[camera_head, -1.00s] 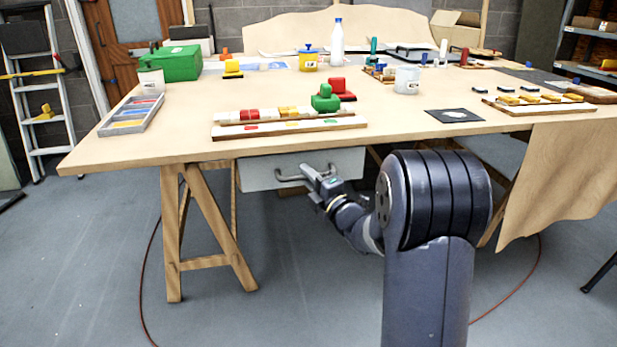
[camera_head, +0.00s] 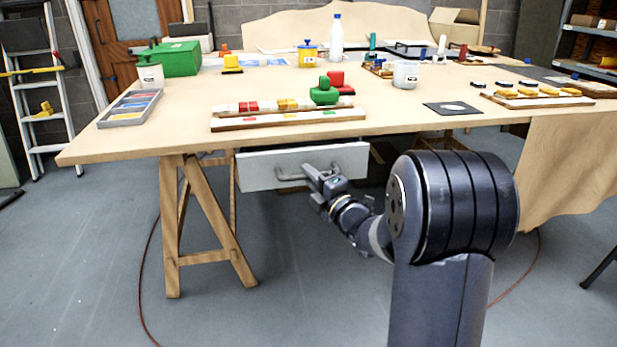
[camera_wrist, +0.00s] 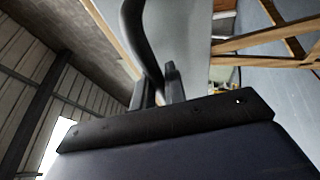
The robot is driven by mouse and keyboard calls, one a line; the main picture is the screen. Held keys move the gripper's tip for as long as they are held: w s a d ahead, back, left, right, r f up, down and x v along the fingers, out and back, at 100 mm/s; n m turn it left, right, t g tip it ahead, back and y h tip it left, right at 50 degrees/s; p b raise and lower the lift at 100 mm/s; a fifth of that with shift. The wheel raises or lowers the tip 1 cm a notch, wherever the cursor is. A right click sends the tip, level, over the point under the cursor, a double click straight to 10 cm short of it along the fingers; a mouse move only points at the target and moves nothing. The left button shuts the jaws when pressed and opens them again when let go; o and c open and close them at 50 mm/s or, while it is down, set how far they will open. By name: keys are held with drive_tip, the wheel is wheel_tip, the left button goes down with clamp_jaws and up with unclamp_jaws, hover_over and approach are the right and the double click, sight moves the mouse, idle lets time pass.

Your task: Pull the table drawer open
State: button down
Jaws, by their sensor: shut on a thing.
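The table drawer (camera_head: 258,170) has a pale grey front and hangs under the near edge of the wooden table (camera_head: 200,142). Its front stands out a little from beneath the tabletop. A grey bar handle (camera_head: 290,178) is fixed on the drawer front. My gripper (camera_head: 312,175) is at the right part of the handle and shut on it. In the wrist view the dark curved handle (camera_wrist: 140,40) runs down between the fingers of my gripper (camera_wrist: 158,92), with the drawer front (camera_wrist: 185,35) behind it. The inside of the drawer is hidden.
A wooden trestle leg (camera_head: 205,225) stands left of the drawer. Brown sheeting (camera_head: 565,170) hangs off the table's right side. A red cable (camera_head: 147,290) lies on the floor. The grey floor before the drawer is clear.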

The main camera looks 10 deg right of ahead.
drive_tip(key=s+b, duration=0.4)
drive_tip(key=s, duration=1.8)
drive_tip(key=shift+s+b, duration=0.25)
drive_tip(key=shift+b, duration=0.1)
drive_tip(key=c, duration=1.5)
unclamp_jaws()
drive_tip(key=shift+o, duration=0.2)
drive_tip(key=p+v, duration=0.1)
drive_tip(key=v, duration=0.9)
drive_tip(key=shift+s, duration=0.35)
drive_tip(key=shift+d+f, duration=0.1)
drive_tip(key=shift+d, duration=0.05)
drive_tip(key=shift+w, duration=0.15)
